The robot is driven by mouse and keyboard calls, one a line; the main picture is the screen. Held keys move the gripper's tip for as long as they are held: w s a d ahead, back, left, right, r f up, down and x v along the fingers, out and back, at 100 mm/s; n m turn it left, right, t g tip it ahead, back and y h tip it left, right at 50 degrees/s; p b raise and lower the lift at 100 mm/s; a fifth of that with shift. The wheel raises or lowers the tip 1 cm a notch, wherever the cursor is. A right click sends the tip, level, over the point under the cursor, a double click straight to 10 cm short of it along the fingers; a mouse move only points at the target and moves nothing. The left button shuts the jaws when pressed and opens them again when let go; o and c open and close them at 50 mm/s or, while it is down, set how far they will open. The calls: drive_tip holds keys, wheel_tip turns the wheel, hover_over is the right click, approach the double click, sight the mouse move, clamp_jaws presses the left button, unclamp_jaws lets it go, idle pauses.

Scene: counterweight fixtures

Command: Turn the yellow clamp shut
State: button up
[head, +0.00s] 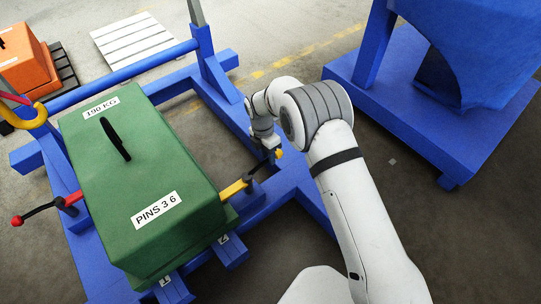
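The yellow clamp (234,189) is at the right side of a green weight block (145,185), with its yellow arm reaching to the block's edge. Its black handle runs up and right from a blue post to a small yellow knob (279,153). My gripper (270,148) points down at the knob end of the handle. It is small and partly hidden by my own wrist, so I cannot tell whether its fingers are apart or closed on the handle.
The block, labelled 190 KG and PINS 3 6, sits on a blue frame (222,78). A red clamp (72,199) with a red-knobbed handle is on the left. A yellow hook (38,116) hangs near the block's far left. Another blue fixture (420,100) stands at right.

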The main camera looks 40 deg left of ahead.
drive_tip(key=shift+o, duration=0.6)
drive_tip(key=shift+w, duration=0.1)
drive_tip(key=shift+r, duration=0.1)
wheel_tip(320, 180, up, 7)
drive_tip(key=a+p, duration=0.1)
drive_tip(key=p, duration=0.1)
drive_tip(key=shift+w+a+r, duration=0.2)
